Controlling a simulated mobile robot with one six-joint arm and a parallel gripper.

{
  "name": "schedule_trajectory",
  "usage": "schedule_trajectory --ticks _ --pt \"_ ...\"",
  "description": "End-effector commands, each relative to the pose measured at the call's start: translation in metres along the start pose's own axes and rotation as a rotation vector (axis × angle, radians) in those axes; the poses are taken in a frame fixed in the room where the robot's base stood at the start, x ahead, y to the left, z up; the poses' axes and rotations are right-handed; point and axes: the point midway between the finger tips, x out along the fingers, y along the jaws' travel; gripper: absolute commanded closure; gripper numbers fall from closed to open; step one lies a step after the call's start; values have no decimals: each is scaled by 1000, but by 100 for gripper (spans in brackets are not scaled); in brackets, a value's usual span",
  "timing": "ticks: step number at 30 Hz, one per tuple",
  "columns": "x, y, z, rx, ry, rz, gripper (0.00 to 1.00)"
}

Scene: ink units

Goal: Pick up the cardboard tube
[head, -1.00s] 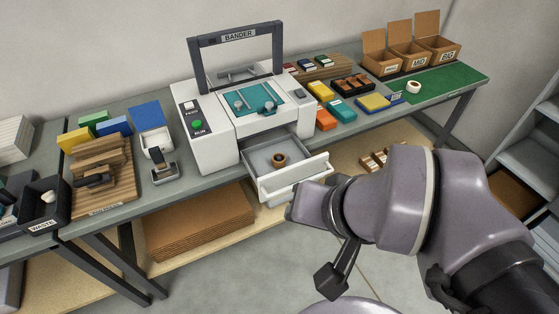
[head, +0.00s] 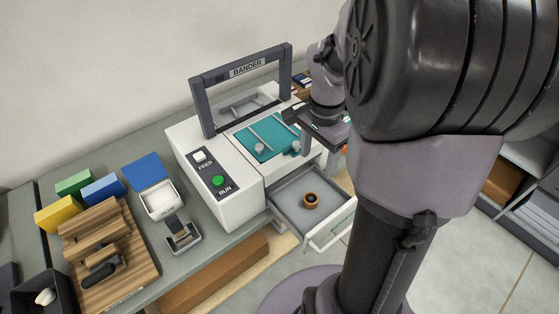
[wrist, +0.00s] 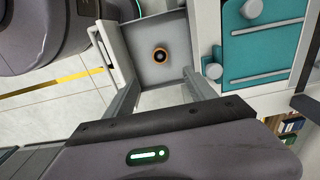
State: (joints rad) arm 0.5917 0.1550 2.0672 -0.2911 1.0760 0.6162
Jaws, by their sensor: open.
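The cardboard tube (head: 311,200) is a short brown ring with a dark hollow. It stands in the open grey drawer (head: 285,205) at the front of the bander. It also shows in the wrist view (wrist: 160,56), near the top middle, with the drawer floor around it. My gripper (head: 316,140) is open and empty, above and behind the drawer in the head view, in front of the bander's teal top. In the wrist view the two fingers of my gripper (wrist: 163,80) are spread wide, and the tube shows between and beyond them, apart from both.
The white bander (head: 215,170) with its dark arch (head: 240,68) stands close to my gripper. The drawer's white front (head: 332,224) juts out over the floor. A wooden rack (head: 105,245) and a stapler-like tool (head: 181,235) are on the bench at left. My arm hides the right side.

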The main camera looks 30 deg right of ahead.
Motion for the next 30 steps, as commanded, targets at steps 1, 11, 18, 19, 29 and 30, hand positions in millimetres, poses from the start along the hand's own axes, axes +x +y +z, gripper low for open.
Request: schedule_trajectory --ticks 1,11,18,19,29,30 --pt "15 0 1 -2 -2 3 36" --pt "108 0 1 -4 -2 1 36" --pt "131 1 1 -4 -2 1 36" --pt "137 1 1 -4 -2 1 36" --pt "169 1 0 -4 -1 -1 36" --pt "169 1 0 -4 -1 -1 36"
